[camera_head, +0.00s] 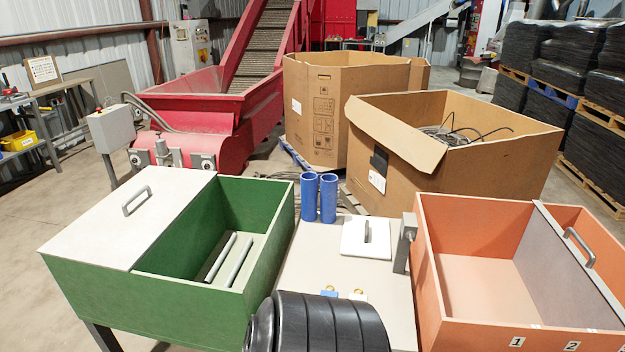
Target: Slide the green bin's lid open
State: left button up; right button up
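The green bin (150,298) stands at the left on dark legs. Its flat pale grey lid (165,225) lies over the left part of the bin and has a raised grey bar handle (137,200). The right part of the bin is uncovered, and two grey rods (230,260) lie on its floor there. What is under the lid is hidden. Neither of my grippers is in view, and nothing touches the lid or its handle.
The pale table (375,284) right of the green bin holds two blue cylinders (328,198) and a white handled plate (367,238). A black ribbed round object (320,325) fills the front. An orange bin (475,330) stands right; cardboard boxes (455,175) stand behind.

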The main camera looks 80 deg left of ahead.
aim_at(117, 232)
jog(key=u, duration=3.85)
jog(key=i+j+u, duration=0.15)
jog(key=i+u, duration=0.25)
jog(key=i, duration=0.1)
